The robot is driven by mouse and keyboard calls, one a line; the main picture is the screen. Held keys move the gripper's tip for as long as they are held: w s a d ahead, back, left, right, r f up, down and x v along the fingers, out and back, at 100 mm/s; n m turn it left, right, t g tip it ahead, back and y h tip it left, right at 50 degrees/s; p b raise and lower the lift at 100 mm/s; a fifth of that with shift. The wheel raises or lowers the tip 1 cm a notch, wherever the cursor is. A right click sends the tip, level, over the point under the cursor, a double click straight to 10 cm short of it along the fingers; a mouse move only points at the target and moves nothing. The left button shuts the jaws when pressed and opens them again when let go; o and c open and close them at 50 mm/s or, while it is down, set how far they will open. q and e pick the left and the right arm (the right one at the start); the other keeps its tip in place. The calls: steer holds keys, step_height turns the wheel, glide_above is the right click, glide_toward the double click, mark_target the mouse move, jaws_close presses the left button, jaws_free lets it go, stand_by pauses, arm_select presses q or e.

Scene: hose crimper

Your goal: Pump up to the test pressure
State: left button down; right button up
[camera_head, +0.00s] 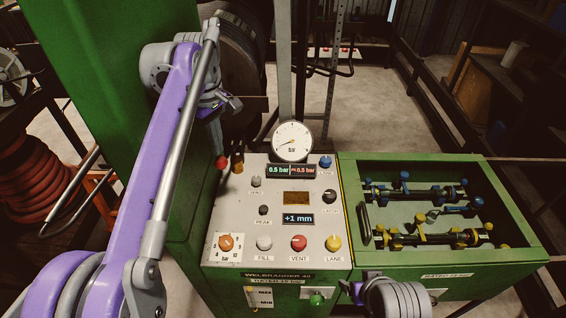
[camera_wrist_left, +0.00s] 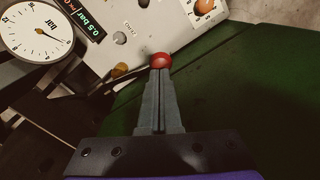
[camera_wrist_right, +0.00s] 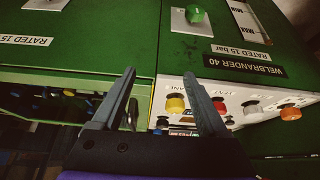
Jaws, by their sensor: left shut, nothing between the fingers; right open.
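A red ball knob (camera_head: 221,161) sits at the back left of the console. My left gripper (camera_head: 219,149) is shut and empty, pointing down with its tips at the ball. In the left wrist view, the shut fingertips (camera_wrist_left: 161,72) meet the near edge of the red ball (camera_wrist_left: 162,61); whether they touch is unclear. The round gauge (camera_head: 292,141) has its needle low on the left. The display (camera_head: 291,170) below reads 0.5 bar, with a red 0.5 bar beside it. My right gripper (camera_wrist_right: 160,78) is open and empty before the green cabinet front.
The console panel (camera_head: 275,215) carries an orange dial (camera_head: 226,243), a white FILL button (camera_head: 264,243), a red VENT knob (camera_head: 299,243) and a yellow LANE knob (camera_head: 333,243). A green trough (camera_head: 400,157) with several clamped fittings adjoins at right. A brass-coloured knob (camera_head: 237,166) stands beside the red ball.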

stand_by(0.6)
arm_select(q)
step_height(320, 180, down, 10)
steer(key=s+f+b, duration=0.1)
steer(key=s+b, duration=0.1)
steer(key=b, duration=0.3)
arm_select(e)
step_height(320, 180, down, 7)
steer(key=s, duration=0.2)
arm_select(q)
steer(key=r+p, duration=0.2)
steer(key=r, duration=0.1)
steer(key=w+r+p, duration=0.1)
steer(key=r+p, duration=0.1)
steer(key=r, duration=0.2)
steer(key=w+r+p, duration=0.1)
steer(key=r+p, duration=0.2)
steer(key=r, duration=0.1)
steer(key=shift+w+r, duration=0.15)
steer(key=shift+r, duration=0.05)
steer(key=shift+f, duration=0.25)
steer(key=shift+s+r, duration=0.1)
steer(key=shift+s, duration=0.15)
arm_select(e)
steer(key=w+r, duration=0.3)
steer(key=r, duration=0.6)
steer(key=shift+r, duration=0.25)
